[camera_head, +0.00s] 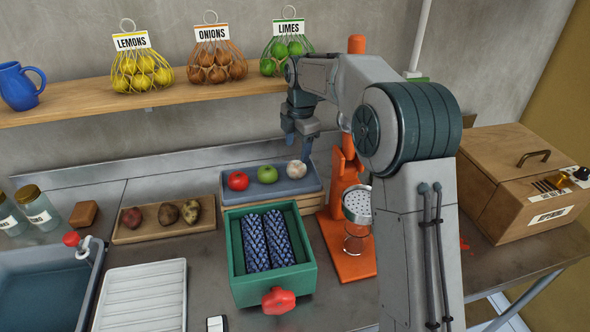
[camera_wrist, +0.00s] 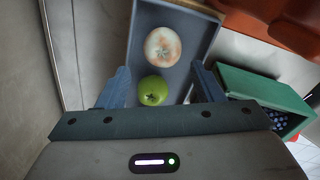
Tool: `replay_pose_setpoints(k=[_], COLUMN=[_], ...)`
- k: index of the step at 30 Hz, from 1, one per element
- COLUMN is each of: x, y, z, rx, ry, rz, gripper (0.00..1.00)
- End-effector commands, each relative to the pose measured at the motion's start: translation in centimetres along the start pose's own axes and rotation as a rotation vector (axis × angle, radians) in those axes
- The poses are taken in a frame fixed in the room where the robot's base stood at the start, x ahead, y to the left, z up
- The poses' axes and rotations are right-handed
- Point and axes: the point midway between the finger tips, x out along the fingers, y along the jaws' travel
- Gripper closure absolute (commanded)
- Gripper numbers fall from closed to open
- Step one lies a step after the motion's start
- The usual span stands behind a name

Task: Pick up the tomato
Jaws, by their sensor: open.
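A red tomato (camera_head: 238,181) lies at the left end of a blue-grey tray (camera_head: 290,194) in the head view. In the same tray are a green apple-like fruit (camera_head: 267,174) in the middle and a pale onion-like bulb (camera_head: 297,169) at the right. My gripper (camera_head: 301,142) is above the tray's right end, open and empty. In the wrist view my gripper (camera_wrist: 160,88) points down at the tray (camera_wrist: 203,38), with the green fruit (camera_wrist: 153,90) between its fingers and the pale bulb (camera_wrist: 162,46) beyond. The tomato does not show in the wrist view.
A green box (camera_head: 238,267) with blue patterned items stands in front of the tray. An orange press (camera_head: 345,265) stands right of it. A wooden board (camera_head: 140,234) with potatoes lies left. The shelf (camera_head: 190,98) with netted produce is behind.

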Motion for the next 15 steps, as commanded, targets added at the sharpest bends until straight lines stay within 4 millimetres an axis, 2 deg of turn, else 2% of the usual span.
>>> replay_pose_setpoints(k=[10, 15], x=[3.4, 6.0], y=[-0.1, -0.4], z=[0.0, -0.4], rx=[-0.007, -0.007], ry=[0.002, 0.001], rz=[-0.009, -0.01], gripper=[0.39, 0.39])
